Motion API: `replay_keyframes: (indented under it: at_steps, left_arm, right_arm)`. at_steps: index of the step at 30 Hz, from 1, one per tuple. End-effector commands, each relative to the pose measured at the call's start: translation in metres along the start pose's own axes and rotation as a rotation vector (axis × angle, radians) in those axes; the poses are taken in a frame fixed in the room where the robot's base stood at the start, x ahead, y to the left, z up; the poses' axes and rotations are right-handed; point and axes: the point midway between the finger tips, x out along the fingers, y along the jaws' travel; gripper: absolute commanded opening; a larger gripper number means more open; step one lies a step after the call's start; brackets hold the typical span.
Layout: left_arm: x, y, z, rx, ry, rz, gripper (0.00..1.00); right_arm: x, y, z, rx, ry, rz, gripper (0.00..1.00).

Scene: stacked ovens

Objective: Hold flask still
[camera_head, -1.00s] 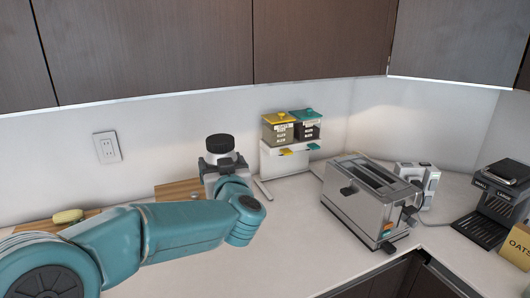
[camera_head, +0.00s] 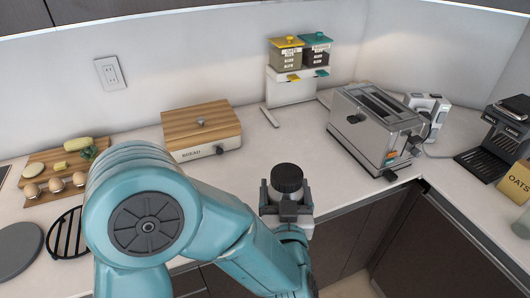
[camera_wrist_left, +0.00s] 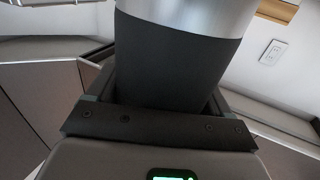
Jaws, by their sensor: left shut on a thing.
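The flask (camera_head: 287,182) has a black ribbed cap and a dark body with a silver band. My left gripper (camera_head: 287,205) is shut around it, near the counter's front edge in the head view. The flask's lower part is hidden behind the gripper and arm. In the left wrist view the flask (camera_wrist_left: 175,60) fills the middle, dark with the silver band above, between the jaws. It looks about upright in the head view. My right gripper is not in view.
A bread box (camera_head: 203,140) with a wooden lid stands on the counter behind. A toaster (camera_head: 372,130) stands to the right, near two lidded dispensers (camera_head: 300,55). A board (camera_head: 45,165) with eggs and a black trivet (camera_head: 68,232) lie left.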

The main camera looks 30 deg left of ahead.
Motion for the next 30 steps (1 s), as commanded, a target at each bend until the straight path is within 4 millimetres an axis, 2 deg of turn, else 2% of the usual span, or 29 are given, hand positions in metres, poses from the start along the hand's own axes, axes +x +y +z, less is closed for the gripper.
replay_keyframes:
  at_steps: [1,6,12,13,14,30]
  left_arm:
    - [-0.012,0.010,0.009,0.006,0.000,0.024,0.17]
    - [-0.044,0.032,0.036,0.005,0.002,0.073,0.17]
    - [-0.069,0.049,0.056,0.001,0.001,0.108,0.17]
    - [-0.071,0.050,0.057,0.000,0.002,0.111,0.17]
    - [-0.072,0.051,0.059,0.000,0.002,0.113,0.00]
    - [-0.076,0.052,0.061,-0.002,0.002,0.113,0.00]
  right_arm:
    - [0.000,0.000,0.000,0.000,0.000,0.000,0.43]
    - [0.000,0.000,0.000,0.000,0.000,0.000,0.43]
    - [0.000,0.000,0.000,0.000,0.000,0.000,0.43]
    - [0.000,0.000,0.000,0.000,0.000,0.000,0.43]
    - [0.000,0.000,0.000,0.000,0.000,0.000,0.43]
    - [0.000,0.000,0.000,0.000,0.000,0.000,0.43]
